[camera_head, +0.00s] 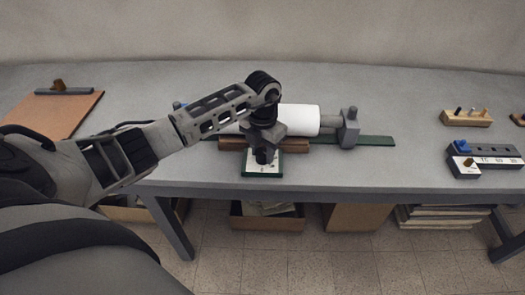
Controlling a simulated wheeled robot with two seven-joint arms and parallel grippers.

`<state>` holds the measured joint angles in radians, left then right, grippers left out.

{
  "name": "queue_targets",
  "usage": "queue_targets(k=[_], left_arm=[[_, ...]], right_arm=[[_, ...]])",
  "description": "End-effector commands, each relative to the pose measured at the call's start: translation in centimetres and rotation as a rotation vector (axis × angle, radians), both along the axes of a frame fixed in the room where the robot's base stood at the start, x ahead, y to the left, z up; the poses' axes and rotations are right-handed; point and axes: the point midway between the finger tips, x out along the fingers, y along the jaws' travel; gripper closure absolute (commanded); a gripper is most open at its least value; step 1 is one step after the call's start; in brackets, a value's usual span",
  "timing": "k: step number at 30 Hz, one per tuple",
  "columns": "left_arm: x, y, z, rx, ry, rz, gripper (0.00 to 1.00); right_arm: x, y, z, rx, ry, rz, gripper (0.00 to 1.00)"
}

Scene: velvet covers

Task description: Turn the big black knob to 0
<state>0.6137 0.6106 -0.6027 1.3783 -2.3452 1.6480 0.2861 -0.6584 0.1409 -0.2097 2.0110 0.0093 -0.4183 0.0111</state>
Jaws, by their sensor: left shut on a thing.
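My left gripper (263,157) points down over a green-edged plate with a white face (262,171) near the table's front edge. It is shut on the big black knob, which is mostly hidden behind the fingers and wrist. Marks on the white face are too small to read, and I cannot tell which number the knob points at. My right gripper is not in view.
A white roller (303,120) lies in a grey-ended stand on a green base behind the plate. A clipboard (62,108) lies at left. A wooden block with pegs (466,119) and a dark labelled box (490,160) stand at right. Boxes sit under the table.

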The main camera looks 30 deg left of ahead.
Motion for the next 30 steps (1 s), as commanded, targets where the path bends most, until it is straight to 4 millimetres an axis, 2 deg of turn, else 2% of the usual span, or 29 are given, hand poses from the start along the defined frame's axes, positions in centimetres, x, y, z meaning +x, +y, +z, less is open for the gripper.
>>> queue_targets(k=[18,30], left_arm=[[0.1,0.1,-0.2,0.001,-0.002,-0.524,0.89],[0.1,0.1,0.0,-0.001,-0.002,-0.731,0.89]], right_arm=[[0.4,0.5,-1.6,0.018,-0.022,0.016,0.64],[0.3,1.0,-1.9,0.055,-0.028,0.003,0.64]])
